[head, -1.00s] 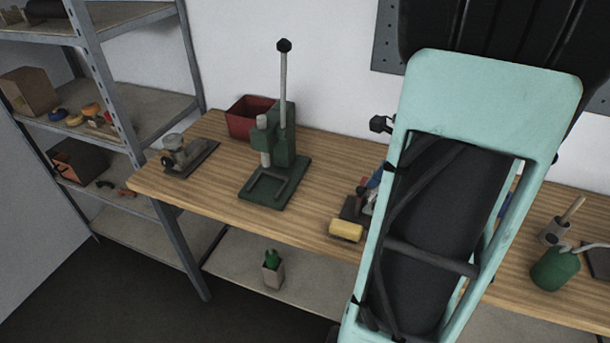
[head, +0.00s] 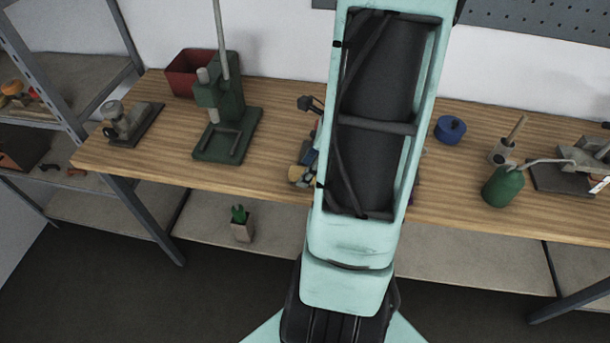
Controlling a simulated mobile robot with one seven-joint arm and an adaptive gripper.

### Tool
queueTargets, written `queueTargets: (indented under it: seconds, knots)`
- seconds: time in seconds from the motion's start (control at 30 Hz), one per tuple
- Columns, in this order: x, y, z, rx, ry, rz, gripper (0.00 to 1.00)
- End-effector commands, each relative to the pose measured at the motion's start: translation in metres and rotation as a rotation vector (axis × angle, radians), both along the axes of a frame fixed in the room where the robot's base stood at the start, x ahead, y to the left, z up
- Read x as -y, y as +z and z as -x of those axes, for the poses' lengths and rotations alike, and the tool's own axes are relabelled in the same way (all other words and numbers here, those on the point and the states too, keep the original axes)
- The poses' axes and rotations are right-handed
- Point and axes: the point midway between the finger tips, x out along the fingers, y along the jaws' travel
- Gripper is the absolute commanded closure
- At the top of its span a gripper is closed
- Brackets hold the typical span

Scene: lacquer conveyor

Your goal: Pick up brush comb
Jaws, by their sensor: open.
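I cannot make out a brush comb for certain. A small grey holder (head: 501,153) with a wooden handle (head: 517,129) sticking up from it stands on the workbench, right of my arm. Whether the handle belongs to a brush is too small to tell. A cluster of small items (head: 303,169) lies at the left edge of my arm, partly hidden behind it. My teal arm covers the middle of the workbench (head: 265,170). My gripper is not in view.
A green press (head: 228,125), a red bin (head: 188,72) and a grey device (head: 125,122) stand on the left. A blue round item (head: 450,129), green can (head: 503,187) and dark-based tool (head: 575,165) are right. A shelf rack (head: 98,110) borders the left.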

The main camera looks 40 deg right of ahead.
Motion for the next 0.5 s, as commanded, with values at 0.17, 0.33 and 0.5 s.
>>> queueTargets:
  seconds: [0.17, 0.33, 0.5]
  knots:
    - [-0.0047, -0.016, -0.0047, 0.0, -0.001, -0.002, 0.56]
    - [-0.0044, -0.0166, -0.0053, 0.001, 0.0, 0.001, 0.56]
    - [-0.0044, -0.0164, -0.0053, 0.001, 0.0, 0.001, 0.69]
